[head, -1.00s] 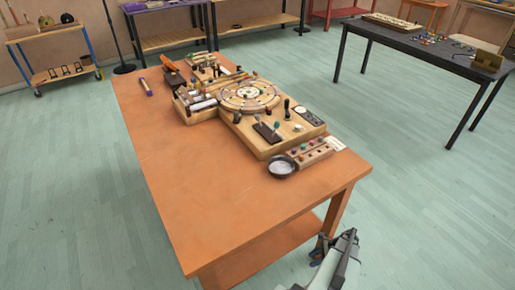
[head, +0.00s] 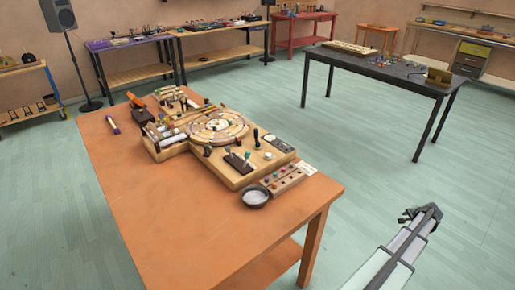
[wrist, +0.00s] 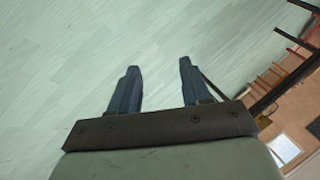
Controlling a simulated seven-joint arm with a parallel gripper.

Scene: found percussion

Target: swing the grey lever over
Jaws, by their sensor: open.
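A wooden instrument board (head: 225,178) with a round dial (head: 217,127) lies on the orange table (head: 180,225). A dark plate (head: 238,162) on it carries small upright levers with coloured tips, and a black-handled lever (head: 256,136) stands just behind. Which of these is the grey lever I cannot tell at this size. My gripper (head: 424,214) is off the table to the right, over the floor, well apart from the board. In the wrist view its two dark fingers (wrist: 158,68) are spread with nothing between them.
A dark round bowl (head: 256,197) and a strip of coloured knobs (head: 283,180) sit by the board's near right corner. The table's front half is clear. A black table (head: 385,72) stands behind right.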

